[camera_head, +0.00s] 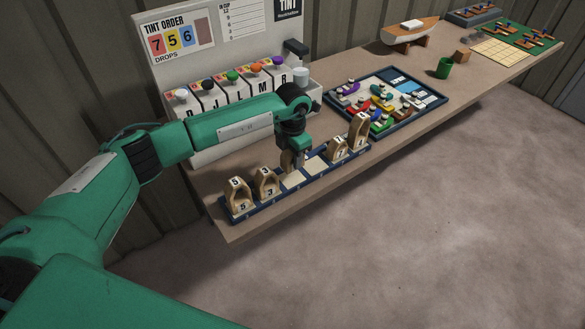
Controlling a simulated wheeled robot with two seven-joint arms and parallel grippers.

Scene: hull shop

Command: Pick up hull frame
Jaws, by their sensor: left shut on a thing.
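A long dark blue rack (264,205) lies along the front edge of the bench and bears wooden, arch-shaped hull frames with number labels. Two frames stand at its left end, one marked 5 (238,200) and one marked 3 (267,184). Two more stand at its right end, a shorter one (338,150) and a taller one (358,132). My left gripper (290,158) points down over the middle of the rack and is shut on a wooden hull frame (287,161), mostly hidden by the fingers. I cannot tell whether this frame touches the rack. My right gripper is out of view.
A tint dispenser (235,92) with several coloured knobs stands behind my left arm. A dark tray (432,102) of small coloured items lies right of the rack. Farther back are a green cup (443,68) and a model boat hull (410,36). Pale bare slots show mid-rack.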

